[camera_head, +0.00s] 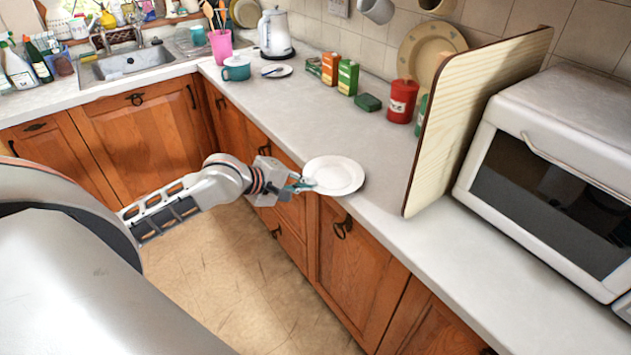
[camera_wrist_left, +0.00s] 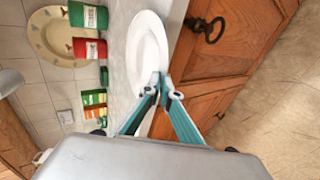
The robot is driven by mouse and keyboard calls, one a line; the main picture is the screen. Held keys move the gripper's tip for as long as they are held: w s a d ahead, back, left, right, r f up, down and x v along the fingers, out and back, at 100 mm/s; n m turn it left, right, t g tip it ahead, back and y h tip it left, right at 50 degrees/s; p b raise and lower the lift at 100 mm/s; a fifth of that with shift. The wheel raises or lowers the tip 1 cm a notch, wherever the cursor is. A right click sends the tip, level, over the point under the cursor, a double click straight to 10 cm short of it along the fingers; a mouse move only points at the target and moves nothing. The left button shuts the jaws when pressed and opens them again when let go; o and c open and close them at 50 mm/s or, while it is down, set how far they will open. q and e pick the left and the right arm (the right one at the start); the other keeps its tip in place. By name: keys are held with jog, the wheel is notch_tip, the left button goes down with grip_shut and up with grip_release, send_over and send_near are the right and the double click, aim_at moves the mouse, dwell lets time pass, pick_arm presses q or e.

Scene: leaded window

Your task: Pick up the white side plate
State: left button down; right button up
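The white side plate (camera_head: 334,175) lies at the front edge of the counter, its near left rim at or just past the edge. In the left wrist view the plate (camera_wrist_left: 146,45) reaches down to the fingertips. My left gripper (camera_head: 303,184) comes in from the left at the plate's near left rim. In the left wrist view its teal fingers (camera_wrist_left: 165,86) converge almost together at the rim and look shut on it. The exact contact is partly hidden by the fingertips. My right gripper is not in view.
A wooden board (camera_head: 470,115) stands upright right of the plate, beside a white microwave (camera_head: 560,170). A red canister (camera_head: 402,101), a decorated plate (camera_head: 425,50) and small boxes (camera_head: 347,77) stand along the wall. The counter (camera_head: 300,125) behind the plate is clear.

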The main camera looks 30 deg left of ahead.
pick_arm(q)
notch_tip(320, 180, up, 20)
dwell(0.6)
